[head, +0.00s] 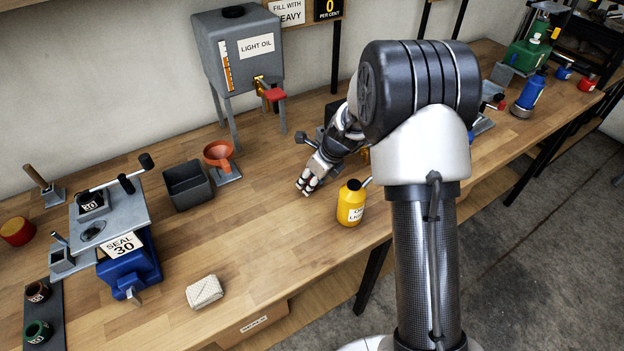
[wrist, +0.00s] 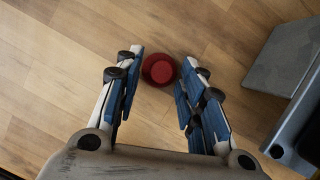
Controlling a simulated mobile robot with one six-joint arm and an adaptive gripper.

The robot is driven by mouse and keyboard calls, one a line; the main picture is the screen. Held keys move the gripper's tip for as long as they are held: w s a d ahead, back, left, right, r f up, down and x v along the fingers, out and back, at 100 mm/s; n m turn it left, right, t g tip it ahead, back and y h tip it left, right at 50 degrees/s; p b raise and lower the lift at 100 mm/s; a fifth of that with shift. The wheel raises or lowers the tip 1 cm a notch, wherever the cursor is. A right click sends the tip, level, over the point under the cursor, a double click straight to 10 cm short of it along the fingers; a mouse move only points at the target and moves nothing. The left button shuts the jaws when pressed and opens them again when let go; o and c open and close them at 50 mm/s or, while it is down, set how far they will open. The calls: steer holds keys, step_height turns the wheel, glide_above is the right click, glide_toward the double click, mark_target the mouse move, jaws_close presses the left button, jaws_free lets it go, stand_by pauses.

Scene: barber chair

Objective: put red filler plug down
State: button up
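The red filler plug (wrist: 159,70) is a round, dark red piece seen from above in the wrist view. It sits between the two fingertips of my gripper (wrist: 161,66), which are about its width apart and seem to close on its sides. In the head view my gripper (head: 310,185) points down low over the wooden bench (head: 250,235), left of the yellow oil can (head: 351,203). Only a trace of red shows between the fingers there. I cannot tell whether the plug touches the bench top.
A grey open bin (head: 188,186) and an orange funnel on a stand (head: 219,155) are left of my gripper. The light oil tank (head: 240,50) stands behind. A folded cloth (head: 204,291) and a blue device (head: 130,265) are at front left. Bench between cloth and gripper is clear.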

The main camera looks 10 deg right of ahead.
steer(key=shift+r, duration=0.3)
steer(key=s+r+n+p, duration=0.25)
steer(key=s+r, duration=0.25)
steer(key=r, duration=0.5)
steer(key=s+r+n+p, duration=0.2)
steer(key=s+r+n, duration=0.25)
steer(key=r, duration=0.45)
steer(key=s+r+n+h, duration=0.1)
steer(key=s+r+n, duration=0.2)
steer(key=s+n, duration=0.8)
steer(key=s+r+n+h, duration=0.1)
steer(key=s+r+n, duration=0.3)
steer(key=s+n, duration=0.6)
steer(key=s, duration=0.5)
steer(key=shift+a+r+n+t+h, duration=0.25)
steer(key=shift+a+n+t+h, duration=0.1)
steer(key=shift+n+t+h, duration=0.05)
